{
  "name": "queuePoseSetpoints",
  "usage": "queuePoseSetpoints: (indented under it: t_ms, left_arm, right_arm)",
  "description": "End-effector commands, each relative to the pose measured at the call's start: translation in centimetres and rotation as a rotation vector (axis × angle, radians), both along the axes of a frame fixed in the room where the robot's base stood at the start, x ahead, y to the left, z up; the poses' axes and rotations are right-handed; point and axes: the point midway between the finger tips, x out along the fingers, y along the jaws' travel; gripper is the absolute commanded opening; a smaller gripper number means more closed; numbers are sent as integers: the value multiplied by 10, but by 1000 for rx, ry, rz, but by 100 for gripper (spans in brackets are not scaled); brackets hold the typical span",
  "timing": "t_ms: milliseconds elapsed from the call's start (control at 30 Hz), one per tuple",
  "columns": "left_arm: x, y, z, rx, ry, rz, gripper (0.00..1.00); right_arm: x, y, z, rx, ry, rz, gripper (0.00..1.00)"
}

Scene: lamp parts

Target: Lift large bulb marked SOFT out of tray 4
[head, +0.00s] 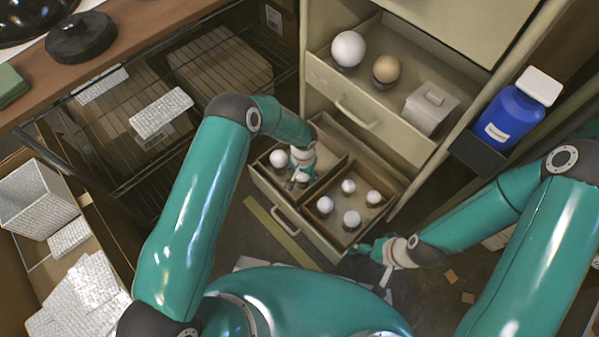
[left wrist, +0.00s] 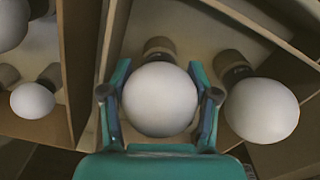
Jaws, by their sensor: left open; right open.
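A large white bulb (left wrist: 160,99) with a brown-grey base lies in a compartment of the low open drawer (head: 322,238). My left gripper (head: 297,182) reaches down into that drawer's left compartment. It is open, with one finger on each side of this bulb in the left wrist view (left wrist: 160,108); firm contact cannot be told. A second large white bulb (left wrist: 262,110) with a dark base sits beside it, outside the fingers; it also shows in the head view (head: 279,158). No SOFT marking or tray number is legible. My right gripper (head: 373,262) is open and empty near the drawer's front right corner.
The drawer's right compartment holds several smaller white bulbs (head: 352,219), behind a thin divider. An open drawer above holds a white bulb (head: 348,48), a tan bulb (head: 387,68) and a lidded box (head: 430,106). A blue bottle (head: 510,118) stands at right.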

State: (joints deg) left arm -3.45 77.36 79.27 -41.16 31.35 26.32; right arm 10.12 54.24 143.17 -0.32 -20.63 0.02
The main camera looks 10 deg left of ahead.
Motion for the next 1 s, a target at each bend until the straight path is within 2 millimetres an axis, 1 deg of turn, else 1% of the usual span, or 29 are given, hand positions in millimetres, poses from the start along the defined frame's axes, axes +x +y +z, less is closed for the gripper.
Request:
queuePoseSetpoints:
  t_ms: [67, 100, 267, 300, 333, 400, 467, 1000]
  left_arm:
    - [0, 0, 0, 0, 0, 0, 60]
    - [0, 0, 0, 0, 0, 1, 59]
    - [0, 0, 0, 0, 0, 1, 32]
    - [0, 0, 0, 0, 0, 1, 30]
    - [0, 0, 1, 0, 0, 1, 50]
    - [0, 1, 1, 0, 0, 1, 38]
    - [0, 1, 1, 0, 0, 1, 29]
    - [0, 1, 9, 0, -1, 2, 29]
  right_arm:
    - [0, 0, 0, 0, 0, 0, 81]
    - [0, 0, 0, 0, 0, 0, 81]
    - [0, 0, 0, 0, 0, 0, 81]
    - [0, 0, 0, 0, 0, 0, 81]
    - [0, 0, 0, 0, 0, 0, 81]
    - [0, 0, 0, 0, 0, 0, 81]
    - [0, 0, 0, 0, 0, 0, 81]
    - [0, 0, 3, 0, 0, 0, 81]
